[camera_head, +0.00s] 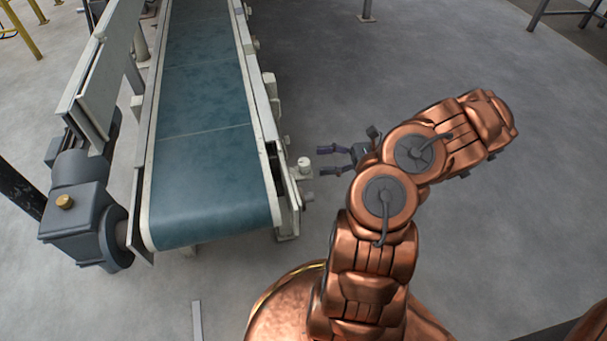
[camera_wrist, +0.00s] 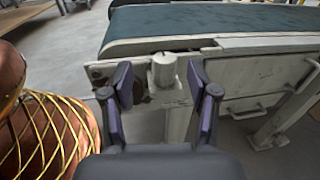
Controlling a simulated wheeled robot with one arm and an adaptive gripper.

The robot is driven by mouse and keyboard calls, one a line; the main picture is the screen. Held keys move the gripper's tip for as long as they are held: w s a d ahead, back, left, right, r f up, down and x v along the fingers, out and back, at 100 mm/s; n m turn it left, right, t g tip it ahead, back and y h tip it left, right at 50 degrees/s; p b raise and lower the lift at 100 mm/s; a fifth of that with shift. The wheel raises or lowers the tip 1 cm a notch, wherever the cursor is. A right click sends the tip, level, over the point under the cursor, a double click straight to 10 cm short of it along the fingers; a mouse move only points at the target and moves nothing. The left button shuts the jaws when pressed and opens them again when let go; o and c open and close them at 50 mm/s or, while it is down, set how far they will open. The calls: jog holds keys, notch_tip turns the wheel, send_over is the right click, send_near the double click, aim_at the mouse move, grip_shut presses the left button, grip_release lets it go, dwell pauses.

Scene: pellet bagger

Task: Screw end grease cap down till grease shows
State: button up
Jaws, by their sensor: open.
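The end grease cap (camera_head: 304,163) is a small pale cylinder at the right side of the conveyor's near end. In the wrist view the cap (camera_wrist: 163,72) stands upright against the conveyor's side plate, between and beyond my fingertips. My gripper (camera_head: 322,160) is open, its two dark fingers pointing left toward the cap in the head view. In the wrist view my gripper (camera_wrist: 163,92) has a finger on each side of the cap, with gaps visible on both sides. Contact is not seen. No grease can be made out on the cap.
The conveyor's teal belt (camera_head: 205,150) runs away from me, with a pale side frame (camera_head: 262,110). A grey gearbox motor (camera_head: 80,215) with a brass-coloured plug sits on its left. In the wrist view a pale handle and leg (camera_wrist: 270,120) stand right. Open floor (camera_head: 420,60) lies right of the conveyor.

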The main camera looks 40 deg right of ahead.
aim_at(303, 165)
jog(key=shift+m+t, duration=0.6)
jog(key=shift+w+a+f+b, duration=0.35)
jog(key=shift+w+a+b, duration=0.25)
jog(key=shift+a, duration=0.25)
jog(key=shift+w+a+f+b, duration=0.45)
jog(key=shift+w+a, duration=0.2)
jog(key=shift+a, duration=0.15)
jog(key=shift+w+a+f+b, duration=0.3)
jog(key=shift+w+a+b, duration=0.3)
jog(key=shift+a, duration=0.25)
grip_shut()
